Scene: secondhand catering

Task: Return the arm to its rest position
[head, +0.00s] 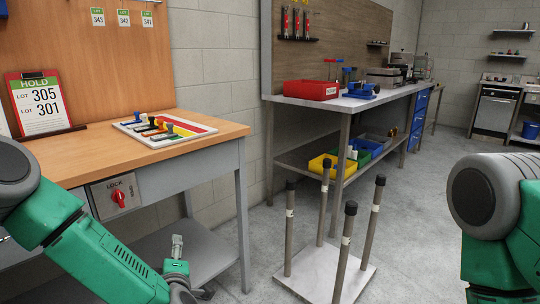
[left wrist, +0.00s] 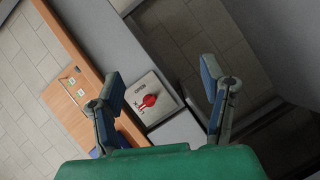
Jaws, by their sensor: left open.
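My left arm, green and grey, comes in from the left in the head view. My left gripper (head: 180,268) is low in front of the wooden-topped bench (head: 75,165), below its top and near the grey leg. In the left wrist view the left gripper (left wrist: 162,84) has its two fingers wide apart with nothing between them. Beyond them shows the lock panel with a red knob (left wrist: 149,100), not touched. My right arm shows at the right edge of the head view; its gripper is out of frame.
On the bench are a board with coloured strips (head: 165,129) and a hold sign (head: 40,100). An upturned table (head: 322,272) with legs up stands on the floor. A long counter (head: 340,102) carries a red bin (head: 311,90). Floor at right is clear.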

